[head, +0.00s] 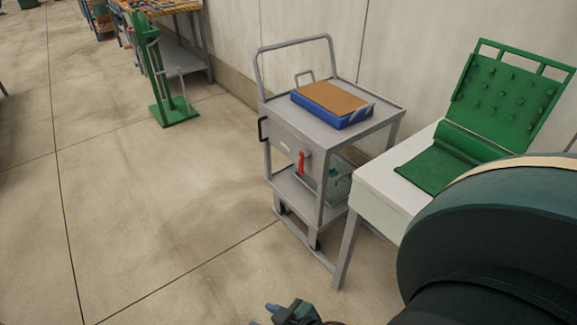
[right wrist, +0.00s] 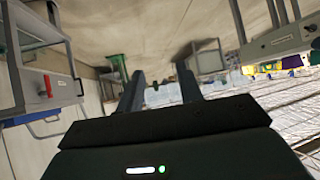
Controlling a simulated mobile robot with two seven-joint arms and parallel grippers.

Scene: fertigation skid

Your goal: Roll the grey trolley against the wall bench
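The grey trolley (head: 287,140) stands upright in the head view, with a hoop push handle at its far end and a red lever on its front panel. It also shows upside down at the left of the right wrist view (right wrist: 62,90). A white-topped bench (head: 383,190) stands close to its right; another bench (head: 185,55) is farther along the wall. I cannot tell which is the wall bench. My right gripper (head: 264,315) is partly in view at the bottom, in front of the trolley and apart from it. Its fingers are spread and empty in the right wrist view (right wrist: 162,88). My left gripper is out of view.
A blue tray with a brown board (head: 335,98) lies on the trolley top. A clear bin (head: 338,180) sits on its lower shelf. A green rack (head: 505,100) stands on the white bench. A green stand (head: 172,108) is on the floor. Floor at left is clear.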

